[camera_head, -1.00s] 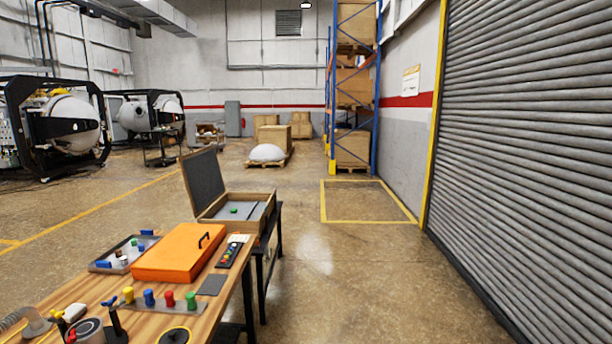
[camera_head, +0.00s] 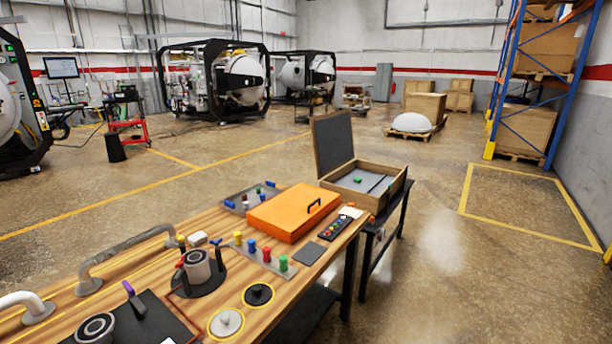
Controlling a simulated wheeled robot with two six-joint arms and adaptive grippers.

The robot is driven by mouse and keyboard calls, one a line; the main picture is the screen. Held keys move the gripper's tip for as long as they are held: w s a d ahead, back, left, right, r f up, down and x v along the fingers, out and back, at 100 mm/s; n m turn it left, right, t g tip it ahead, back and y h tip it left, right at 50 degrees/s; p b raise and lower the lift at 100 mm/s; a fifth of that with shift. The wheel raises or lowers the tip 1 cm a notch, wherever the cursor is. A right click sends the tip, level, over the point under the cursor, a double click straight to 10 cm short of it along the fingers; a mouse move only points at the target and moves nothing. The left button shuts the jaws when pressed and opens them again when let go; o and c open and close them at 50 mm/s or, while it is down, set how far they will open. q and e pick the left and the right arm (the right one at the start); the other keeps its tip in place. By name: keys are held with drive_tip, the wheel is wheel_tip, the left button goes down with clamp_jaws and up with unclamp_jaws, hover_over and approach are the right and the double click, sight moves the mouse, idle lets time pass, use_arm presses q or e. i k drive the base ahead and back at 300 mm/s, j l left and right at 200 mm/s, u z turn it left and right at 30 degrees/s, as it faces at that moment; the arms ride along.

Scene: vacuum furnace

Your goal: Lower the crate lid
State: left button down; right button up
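The crate (camera_head: 376,190) is a shallow wooden box on a small dark stand past the far end of the wooden workbench. Its lid (camera_head: 332,142) stands open, nearly upright, on the crate's left side, with a dark grey inner face. Inside the crate lie a small green object (camera_head: 357,180) and a thin dark strip. Neither of my grippers is in view.
The workbench (camera_head: 290,316) holds an orange case (camera_head: 293,212), a tray (camera_head: 250,198), colored knobs and a remote-like strip (camera_head: 333,229). Open floor lies right of the bench. A blue rack (camera_head: 507,95) and furnaces (camera_head: 222,80) stand farther back.

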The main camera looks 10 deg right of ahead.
sight(332, 133)
drive_tip(key=i+l+z, duration=0.55)
drive_tip(key=i+l, duration=0.2)
drive_tip(key=i+l+z, duration=0.6)
drive_tip(key=i, duration=0.25)
drive_tip(key=i+z, duration=0.25)
drive_tip(key=i, duration=0.2)
drive_tip(key=i+l, duration=0.1)
drive_tip(key=i, duration=1.55)
drive_tip(key=i+l, duration=0.1)
drive_tip(key=i, duration=1.55)
